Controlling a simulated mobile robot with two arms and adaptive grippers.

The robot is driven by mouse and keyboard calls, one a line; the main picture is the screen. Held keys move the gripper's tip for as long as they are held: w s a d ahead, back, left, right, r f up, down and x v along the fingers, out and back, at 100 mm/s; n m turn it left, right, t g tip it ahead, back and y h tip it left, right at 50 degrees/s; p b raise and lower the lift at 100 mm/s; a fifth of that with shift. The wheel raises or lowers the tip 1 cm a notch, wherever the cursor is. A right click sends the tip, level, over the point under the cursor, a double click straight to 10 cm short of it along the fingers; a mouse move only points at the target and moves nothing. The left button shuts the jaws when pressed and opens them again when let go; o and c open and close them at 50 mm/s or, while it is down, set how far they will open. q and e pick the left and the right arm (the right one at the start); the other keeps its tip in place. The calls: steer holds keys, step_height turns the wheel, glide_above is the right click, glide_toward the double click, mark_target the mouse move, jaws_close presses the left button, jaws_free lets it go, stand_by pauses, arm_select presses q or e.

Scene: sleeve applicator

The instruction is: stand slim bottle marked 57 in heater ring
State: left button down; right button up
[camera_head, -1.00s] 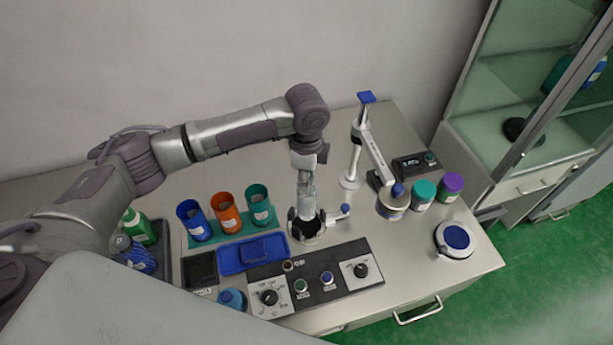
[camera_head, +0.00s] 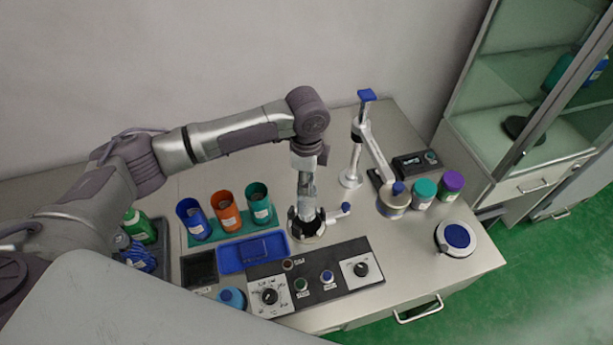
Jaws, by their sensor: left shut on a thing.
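My left gripper (camera_head: 306,217) points straight down over the round heater ring (camera_head: 308,238) near the middle of the bench. Its dark fingers are shut on a slim pale bottle (camera_head: 307,207), low at the ring. The gripper hides most of the bottle, and no number can be read. I cannot tell whether its base rests in the ring. A short arm with a blue knob (camera_head: 346,208) sticks out to the right of the ring. My right gripper is not in view.
Blue, orange and teal cups (camera_head: 228,218) stand left of the ring, behind a blue tray (camera_head: 252,254). A control panel (camera_head: 314,277) lies in front. A white stand (camera_head: 351,165), teal and purple jars (camera_head: 452,185) are at right. Green and blue bottles (camera_head: 138,225) stand far left.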

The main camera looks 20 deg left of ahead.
arm_select(q)
steer(key=shift+f+b, duration=0.95)
steer(key=shift+f, duration=2)
steer(key=c, duration=0.7)
jaws_free()
steer(key=shift+o, duration=0.2)
steer(key=o, duration=0.4)
